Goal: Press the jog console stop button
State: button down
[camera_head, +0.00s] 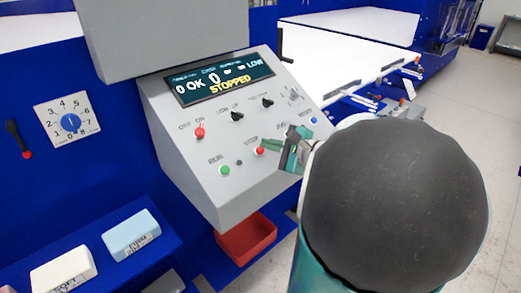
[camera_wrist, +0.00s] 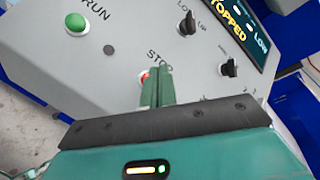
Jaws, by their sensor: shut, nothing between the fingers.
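The jog console (camera_head: 205,150) is a grey sloped box on a blue machine. Its red stop button (camera_head: 260,150) sits below the STOP label, right of the green RUN button (camera_head: 225,170). The display (camera_head: 218,78) reads STOPPED in yellow. My gripper (camera_head: 264,147) is shut and empty, with its green fingertips at the stop button. In the wrist view the shut fingers (camera_wrist: 156,85) cover most of the red stop button (camera_wrist: 145,76), leaving a sliver at their left side. I cannot tell whether the tips touch it or the button is pushed in.
Black knobs (camera_head: 237,116) and a red-capped switch (camera_head: 199,132) stand above the buttons. A blue button (camera_head: 313,120) is at the right. A red bin (camera_head: 246,236) is below the console. Labelled foam blocks (camera_head: 130,234) lie on a blue ledge at lower left.

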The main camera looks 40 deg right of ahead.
jog(key=s+r, duration=0.1)
jog(key=r, duration=0.1)
jog(key=s+r, duration=0.1)
jog(key=shift+s+r, duration=0.15)
jog(key=shift+r, duration=0.25)
dwell(0.6)
jog(key=a+f+n+g+y, duration=0.1)
jog(key=a+n+g, duration=0.1)
jog(key=a, duration=0.3)
jog(key=a+f+n+g+y, duration=0.1)
jog(key=a+n+g, duration=0.1)
jog(key=a+n, duration=0.2)
jog(key=a+f+n+g+y, duration=0.1)
jog(key=a+n+g, duration=0.1)
jog(key=a, duration=0.6)
jog(key=shift+n, duration=0.4)
jog(key=s+a+f+n+g+h, duration=0.2)
jog(key=s+a+n+h, duration=0.3)
jog(key=n, duration=1)
jog(key=shift+s+a+g+h, duration=0.3)
jog(key=shift+s+a+g, duration=0.5)
jog(key=shift+s+a, duration=1.5)
jog(key=shift+w+a, duration=0.45)
jog(key=shift+w, duration=0.05)
